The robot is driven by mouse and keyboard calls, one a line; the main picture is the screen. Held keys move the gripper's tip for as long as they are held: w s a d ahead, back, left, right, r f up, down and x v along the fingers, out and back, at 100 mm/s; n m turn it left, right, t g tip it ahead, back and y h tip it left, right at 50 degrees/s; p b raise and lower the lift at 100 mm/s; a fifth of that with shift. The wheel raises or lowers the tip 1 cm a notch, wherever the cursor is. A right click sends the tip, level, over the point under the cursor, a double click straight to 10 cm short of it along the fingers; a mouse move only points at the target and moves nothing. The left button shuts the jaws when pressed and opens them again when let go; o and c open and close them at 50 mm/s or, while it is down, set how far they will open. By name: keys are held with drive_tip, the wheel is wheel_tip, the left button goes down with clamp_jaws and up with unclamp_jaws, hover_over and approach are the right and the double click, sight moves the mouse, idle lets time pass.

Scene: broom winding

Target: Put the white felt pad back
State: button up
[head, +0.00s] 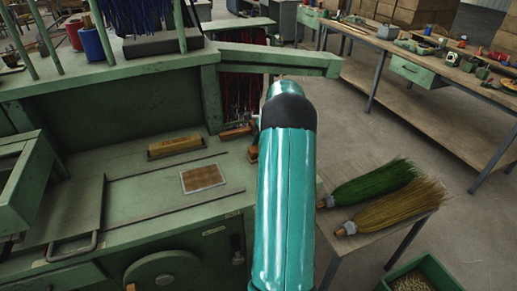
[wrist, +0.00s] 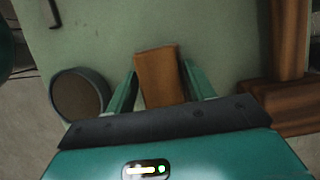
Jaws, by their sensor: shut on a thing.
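My gripper (wrist: 160,70) is shut on a brown block (wrist: 158,82), which sits between its two green fingers in the wrist view. The block is flat-faced and looks like wood; a green surface lies behind it. In the head view my teal arm hides the gripper. I make out no clearly white felt pad in either view. A flat brown rectangle with a pale border (head: 203,178) lies on the green machine bed (head: 135,205), left of my arm. I cannot tell whether it belongs to the pad.
A wooden block (head: 175,146) lies farther back on the bed. A round dark-rimmed cup (wrist: 80,95) and a brown wooden part (wrist: 290,105) flank my gripper in the wrist view. Green (head: 375,182) and straw (head: 395,207) brooms lie on a side table at right.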

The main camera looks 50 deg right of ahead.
drive_tip(key=o, duration=0.9)
drive_tip(key=v, duration=1.2)
drive_tip(key=w+a+r+n+h, duration=0.1)
drive_tip(key=w+a+r+n, duration=0.2)
drive_tip(key=a, duration=0.5)
drive_tip(key=w+a+r+n+h, duration=0.1)
drive_tip(key=a+r+n, duration=0.25)
drive_tip(key=a, duration=0.45)
drive_tip(key=w+a+r+n, duration=0.1)
drive_tip(key=a+r+n, duration=0.1)
drive_tip(key=a+r, duration=0.4)
drive_tip(key=s+a+n+t+h, duration=0.1)
drive_tip(key=s+a+n, duration=0.35)
drive_tip(key=a, duration=0.75)
drive_tip(key=s+a+n+h, duration=0.1)
drive_tip(key=s+a+n, duration=0.35)
drive_tip(key=a, duration=0.65)
drive_tip(key=s+a+f+n, duration=0.1)
drive_tip(key=s+a+n, duration=0.1)
drive_tip(key=s+a+f+n+t, duration=0.1)
drive_tip(key=s+a+f+n, duration=0.1)
drive_tip(key=s+a, duration=0.1)
drive_tip(key=s+a+f+n+t, duration=0.1)
drive_tip(key=s+a+n, duration=0.1)
drive_tip(key=shift+s+a+f+n, duration=0.25)
drive_tip(key=shift+s+f+n, duration=0.1)
drive_tip(key=shift+s, duration=0.05)
